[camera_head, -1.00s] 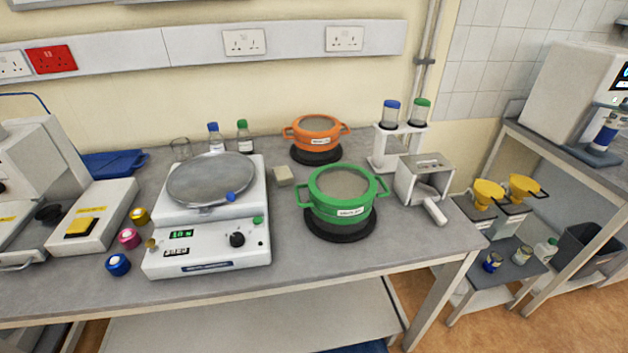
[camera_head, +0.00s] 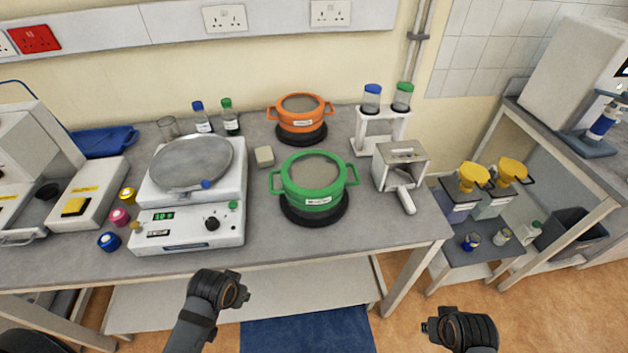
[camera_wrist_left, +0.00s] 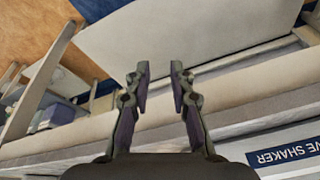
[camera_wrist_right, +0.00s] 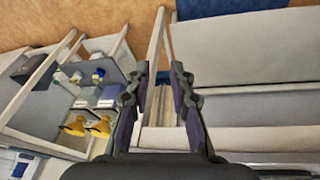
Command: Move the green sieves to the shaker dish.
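The green sieves (camera_head: 312,179) with two side handles rest on a black round base (camera_head: 314,211) at the middle right of the bench. The shaker dish (camera_head: 190,163) is a round grey pan on top of the white shaker (camera_head: 187,227), left of the sieves, and it looks empty. My left arm (camera_head: 213,297) is in front of the bench; its gripper (camera_wrist_left: 159,72) is open and empty in the left wrist view. My right arm (camera_head: 461,327) is low at the right, over the floor; its gripper (camera_wrist_right: 158,76) is open and empty in the right wrist view.
Orange sieves (camera_head: 301,115) stand on another black base behind the green ones. A small beige block (camera_head: 264,156) lies between dish and green sieves. A metal box with a scoop (camera_head: 402,168) and a white bottle stand (camera_head: 377,130) are to the right. Coloured caps (camera_head: 118,217) lie left of the shaker.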

